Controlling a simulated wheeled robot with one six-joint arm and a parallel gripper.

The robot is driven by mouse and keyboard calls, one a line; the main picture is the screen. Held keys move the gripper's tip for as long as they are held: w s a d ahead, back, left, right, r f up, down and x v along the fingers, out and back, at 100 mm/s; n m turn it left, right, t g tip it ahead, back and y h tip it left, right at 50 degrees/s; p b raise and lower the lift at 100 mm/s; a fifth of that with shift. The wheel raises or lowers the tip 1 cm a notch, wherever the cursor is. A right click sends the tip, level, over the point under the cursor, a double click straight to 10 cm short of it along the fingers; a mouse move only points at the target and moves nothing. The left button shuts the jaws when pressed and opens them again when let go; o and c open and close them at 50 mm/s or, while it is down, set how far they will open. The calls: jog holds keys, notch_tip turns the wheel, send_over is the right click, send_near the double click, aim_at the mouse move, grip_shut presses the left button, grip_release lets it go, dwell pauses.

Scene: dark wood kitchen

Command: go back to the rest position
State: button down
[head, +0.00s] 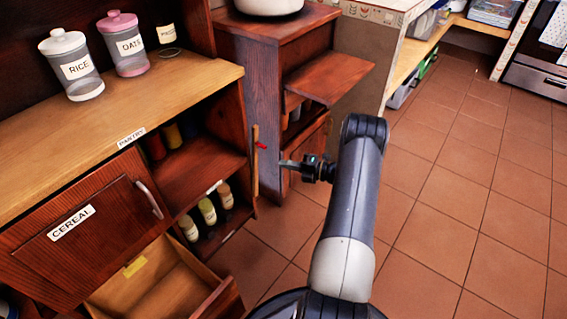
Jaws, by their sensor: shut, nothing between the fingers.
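My gripper (286,164) is at the end of my grey and black arm, in the middle of the head view. It points left toward the open side of the dark wood cabinet. Its fingers are shut with nothing held. It hangs in front of the small side cabinet, near a light wood upright (255,165) with a red mark on it. I cannot tell whether it touches anything.
An open drawer (150,280) sticks out at the lower left, below the cereal door (80,220). Shelves hold several bottles (207,210). A wooden flap (330,77) juts from the side cabinet. Jars (72,68) stand on the counter. The tiled floor (450,200) at right is clear.

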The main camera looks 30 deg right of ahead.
jog(key=shift+w+a, duration=0.1)
jog(key=w+a+b, duration=0.3)
jog(key=w, duration=0.5)
jog(key=shift+w+a, duration=0.25)
jog(key=shift+a, duration=0.05)
jog(key=shift+a, duration=0.15)
